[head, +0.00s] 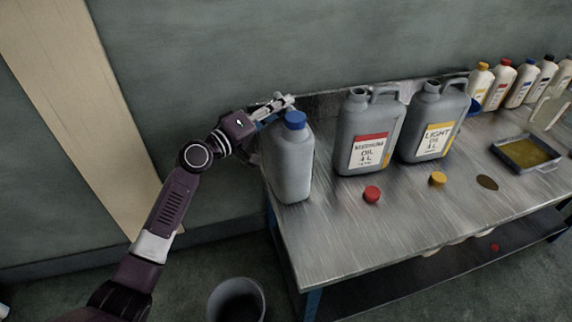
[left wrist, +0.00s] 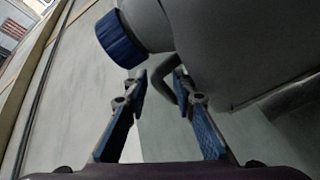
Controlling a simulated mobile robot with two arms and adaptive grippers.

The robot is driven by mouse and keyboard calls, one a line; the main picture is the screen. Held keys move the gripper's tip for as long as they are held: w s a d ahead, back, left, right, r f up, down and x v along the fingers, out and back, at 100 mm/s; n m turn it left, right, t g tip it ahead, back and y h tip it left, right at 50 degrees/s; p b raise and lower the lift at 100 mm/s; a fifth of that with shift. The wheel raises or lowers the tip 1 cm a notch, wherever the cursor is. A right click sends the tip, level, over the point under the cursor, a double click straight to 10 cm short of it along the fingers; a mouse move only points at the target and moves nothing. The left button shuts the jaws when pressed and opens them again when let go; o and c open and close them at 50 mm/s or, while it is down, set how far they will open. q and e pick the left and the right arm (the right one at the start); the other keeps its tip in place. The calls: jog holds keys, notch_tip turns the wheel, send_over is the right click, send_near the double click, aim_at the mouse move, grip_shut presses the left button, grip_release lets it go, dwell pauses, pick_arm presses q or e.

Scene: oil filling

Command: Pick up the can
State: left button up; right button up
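A grey can with a blue cap (head: 291,160) stands upright at the left end of the metal table. My left gripper (head: 284,103) is at its far upper side, behind the cap. In the left wrist view, the can (left wrist: 235,45) and its blue cap (left wrist: 119,38) fill the top. There my left gripper (left wrist: 160,82) has its two blue-padded fingers apart. The can's handle (left wrist: 166,72) shows at the fingertips, close to the right finger; I cannot tell whether they touch. My right gripper is not in view.
On the table (head: 330,245) stand an uncapped medium oil can (head: 350,115) and light oil can (head: 415,115). A red cap (head: 372,194) and yellow cap (head: 437,179) lie in front. A tray (head: 526,153) and several bottles (head: 500,83) are right. A bucket (head: 236,300) is on the floor.

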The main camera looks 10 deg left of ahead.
pick_arm(q)
jog(key=shift+c, duration=0.5)
grip_shut()
